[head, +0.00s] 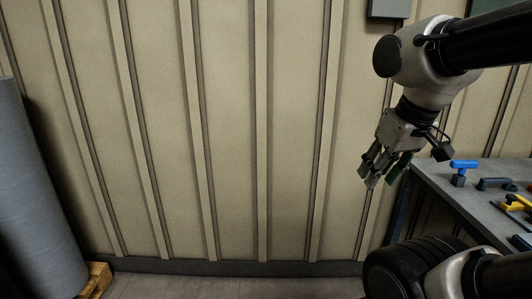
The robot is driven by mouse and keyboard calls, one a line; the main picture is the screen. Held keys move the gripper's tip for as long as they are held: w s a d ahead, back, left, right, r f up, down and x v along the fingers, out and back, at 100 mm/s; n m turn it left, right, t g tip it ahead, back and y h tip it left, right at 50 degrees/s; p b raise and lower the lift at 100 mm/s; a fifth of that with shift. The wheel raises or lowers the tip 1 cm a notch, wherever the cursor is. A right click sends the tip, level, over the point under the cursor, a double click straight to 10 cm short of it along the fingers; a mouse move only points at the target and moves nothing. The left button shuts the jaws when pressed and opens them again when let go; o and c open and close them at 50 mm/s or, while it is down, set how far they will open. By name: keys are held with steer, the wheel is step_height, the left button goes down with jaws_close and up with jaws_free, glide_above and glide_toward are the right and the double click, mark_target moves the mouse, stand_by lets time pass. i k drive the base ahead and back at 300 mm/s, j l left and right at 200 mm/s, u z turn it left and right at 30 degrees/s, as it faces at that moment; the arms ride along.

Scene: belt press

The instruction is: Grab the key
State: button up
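I cannot single out the key with certainty. A blue T-shaped piece (463,165) stands on the grey workbench (450,196) at the right and could be it. My gripper (378,176) hangs fingers down, left of the bench's near left corner in the picture, apart from the blue piece. Its fingers look close together, and a dark green part shows beside them. I cannot tell whether that green part is held or belongs to something behind.
A yellow tool (517,203) and a dark grey-blue handle-like piece (494,184) also lie on the bench. A grey roll (35,190) stands on a wooden pallet (97,279) at the left. A ribbed beige wall (235,130) closes the back. Floor between is clear.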

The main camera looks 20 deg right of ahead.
mark_target(461, 165)
steer(key=i+z, duration=0.25)
steer(key=z, duration=0.2)
steer(key=i+z, duration=0.25)
steer(key=z, duration=0.15)
steer(key=i+j+z, duration=0.2)
steer(key=z, duration=0.25)
steer(key=i+j+z, duration=0.25)
steer(key=z, duration=0.15)
steer(key=i+j+z, duration=0.2)
steer(key=j+z, duration=0.25)
steer(key=i+j+z, duration=0.25)
steer(key=z, duration=0.2)
steer(key=i+j+z, duration=0.2)
steer(key=j+z, duration=0.25)
steer(key=i+j+z, duration=0.15)
steer(key=j+z, duration=0.15)
steer(key=z, duration=0.15)
